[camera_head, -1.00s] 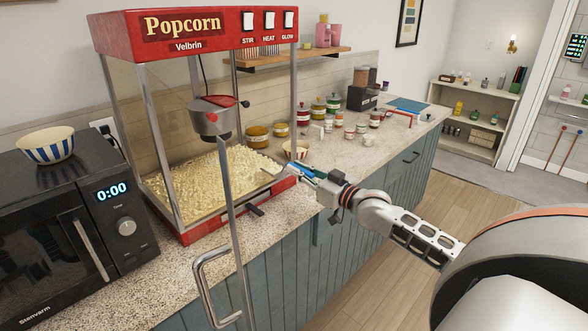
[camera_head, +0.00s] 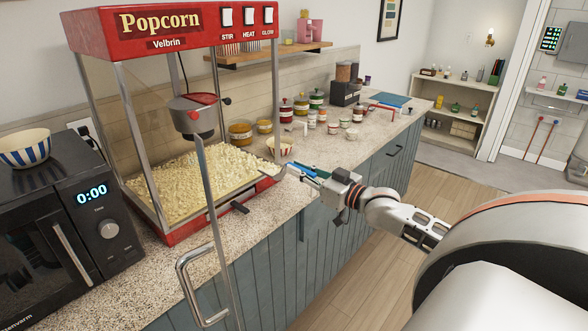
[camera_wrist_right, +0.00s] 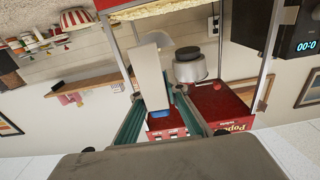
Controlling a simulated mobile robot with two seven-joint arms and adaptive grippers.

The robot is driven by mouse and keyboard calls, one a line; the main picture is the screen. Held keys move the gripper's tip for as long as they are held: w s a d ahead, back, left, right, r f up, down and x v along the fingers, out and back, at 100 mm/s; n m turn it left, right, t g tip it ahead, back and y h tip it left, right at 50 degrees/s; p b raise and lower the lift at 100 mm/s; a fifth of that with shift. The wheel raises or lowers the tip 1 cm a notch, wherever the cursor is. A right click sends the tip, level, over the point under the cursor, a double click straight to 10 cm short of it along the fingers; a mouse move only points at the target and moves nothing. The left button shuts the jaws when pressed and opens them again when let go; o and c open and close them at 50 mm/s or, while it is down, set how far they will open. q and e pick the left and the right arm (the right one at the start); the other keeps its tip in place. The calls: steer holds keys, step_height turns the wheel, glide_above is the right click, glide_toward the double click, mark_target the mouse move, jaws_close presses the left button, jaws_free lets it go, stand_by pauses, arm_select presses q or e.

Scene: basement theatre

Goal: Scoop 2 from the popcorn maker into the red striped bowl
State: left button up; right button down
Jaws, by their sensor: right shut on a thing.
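The red popcorn maker (camera_head: 165,42) stands on the counter, with a heap of popcorn (camera_head: 190,178) inside. The red striped bowl (camera_head: 280,147) stands on the counter just beyond its right side; it also shows in the right wrist view (camera_wrist_right: 77,20). My right gripper (camera_head: 300,171) is beside the maker's front right corner, in front of the bowl. It is shut on a scoop, whose pale flat part (camera_wrist_right: 150,78) and blue part show between the green fingers in the wrist view. Whether the scoop holds popcorn I cannot tell. My left gripper is not in view.
A door with a metal handle (camera_head: 192,290) stands open in front of the maker. A black microwave (camera_head: 60,225) with a blue striped bowl (camera_head: 25,149) on top is at left. Several jars (camera_head: 315,110) stand behind the red striped bowl. The floor at right is clear.

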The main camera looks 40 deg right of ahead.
mark_target(316, 174)
steer(key=s+r, duration=0.1)
steer(key=s, duration=0.5)
steer(key=shift+d, duration=0.4)
stand_by(0.6)
